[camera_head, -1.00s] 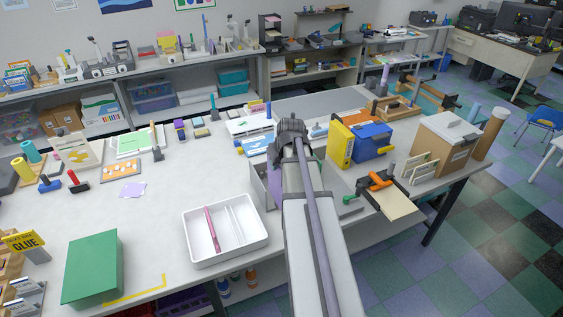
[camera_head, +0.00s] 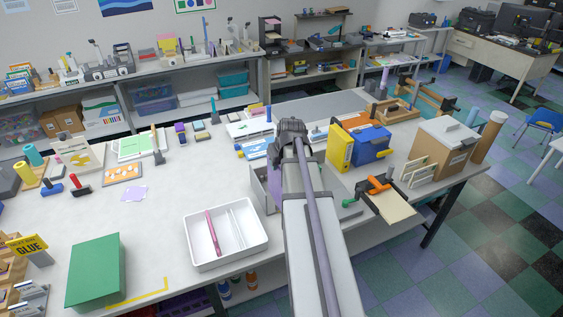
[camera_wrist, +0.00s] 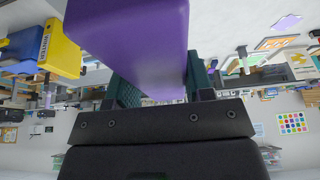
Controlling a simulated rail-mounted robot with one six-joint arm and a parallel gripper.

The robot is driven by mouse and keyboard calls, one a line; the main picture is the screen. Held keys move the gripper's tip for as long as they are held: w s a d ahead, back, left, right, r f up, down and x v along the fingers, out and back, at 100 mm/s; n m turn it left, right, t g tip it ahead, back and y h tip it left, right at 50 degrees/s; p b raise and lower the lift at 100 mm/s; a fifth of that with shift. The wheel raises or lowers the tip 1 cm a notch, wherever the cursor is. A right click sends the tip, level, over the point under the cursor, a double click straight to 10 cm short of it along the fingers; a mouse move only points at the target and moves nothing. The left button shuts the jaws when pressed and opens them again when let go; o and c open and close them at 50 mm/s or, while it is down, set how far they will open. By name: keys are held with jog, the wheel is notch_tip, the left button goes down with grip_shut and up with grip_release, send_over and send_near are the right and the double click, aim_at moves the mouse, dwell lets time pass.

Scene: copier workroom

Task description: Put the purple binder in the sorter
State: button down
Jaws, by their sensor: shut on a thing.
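The purple binder (camera_wrist: 135,40) fills the upper middle of the wrist view, between the dark green fingers of my gripper (camera_wrist: 162,85), which is shut on it. In the head view only a strip of the purple binder (camera_head: 275,190) shows left of my arm. The grey sorter (camera_head: 258,188) is on the table around that spot, mostly hidden behind my arm. The binder's lower edge is hidden, so I cannot tell whether it touches the sorter's floor.
A white tray (camera_head: 204,262) with a pink item stands left of my arm. A green box (camera_head: 95,270) lies front left. The table's left middle has free room.

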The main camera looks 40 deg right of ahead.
jog(key=b+x, duration=0.3)
jog(key=x, duration=0.1)
jog(key=b+x, duration=0.3)
jog(key=b, duration=0.1)
jog(key=s+b+x, duration=0.1)
jog(key=b+x, duration=0.2)
jog(key=x, duration=0.1)
jog(key=shift+d+f+b, duration=0.25)
jog(key=shift+f+b, duration=0.15)
jog(key=shift+f, duration=0.15)
jog(key=shift+r, duration=0.25)
jog(key=shift+w, duration=0.15)
jog(key=w+d, duration=0.2)
jog(key=w, duration=0.5)
jog(key=w+d, duration=0.2)
jog(key=w, duration=0.6)
jog(key=shift+d, duration=0.3)
jog(key=shift+f, duration=0.15)
jog(key=shift+f+b, duration=2.55)
jog(key=shift+f, duration=0.05)
jog(key=shift+f+b, duration=0.3)
jog(key=shift+c, duration=0.6)
grip_release()
